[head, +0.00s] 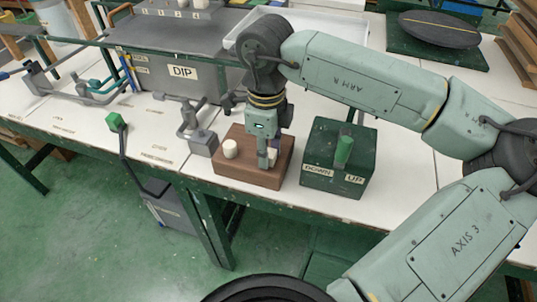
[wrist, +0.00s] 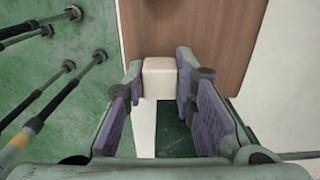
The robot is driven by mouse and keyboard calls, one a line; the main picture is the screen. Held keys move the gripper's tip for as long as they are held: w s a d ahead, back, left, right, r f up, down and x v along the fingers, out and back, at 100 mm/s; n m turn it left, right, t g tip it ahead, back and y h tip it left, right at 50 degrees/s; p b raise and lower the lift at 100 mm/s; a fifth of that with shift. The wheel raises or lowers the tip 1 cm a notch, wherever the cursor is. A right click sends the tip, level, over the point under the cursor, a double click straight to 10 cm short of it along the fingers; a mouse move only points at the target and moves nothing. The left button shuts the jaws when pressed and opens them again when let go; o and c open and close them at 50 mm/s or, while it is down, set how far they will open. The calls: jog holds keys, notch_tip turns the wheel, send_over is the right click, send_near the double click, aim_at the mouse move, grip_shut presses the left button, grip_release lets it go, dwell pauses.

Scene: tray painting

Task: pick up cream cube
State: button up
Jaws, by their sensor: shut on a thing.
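My gripper (head: 268,154) points down over the brown wooden block (head: 247,182) in the head view. It is shut on a cream cube (wrist: 160,76), which sits between the two purple-padded fingertips in the wrist view. In the head view the cube (head: 273,153) is partly hidden by a finger. The cube is at the block's top; I cannot tell whether it still touches it. A second cream piece (head: 230,148), rounded in look, stands on the left part of the block, apart from my gripper.
A green box (head: 338,180) marked DOWN and UP, with a green lever (head: 343,150), stands close right of the block. A grey lever fixture (head: 203,142) is close left. The grey DIP tank (head: 185,85) is behind.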

jog(key=shift+c, duration=0.7)
notch_tip(320, 180, up, 10)
jog(key=b, duration=0.1)
jog(key=shift+b, duration=0.3)
jog(key=shift+w+r, duration=0.1)
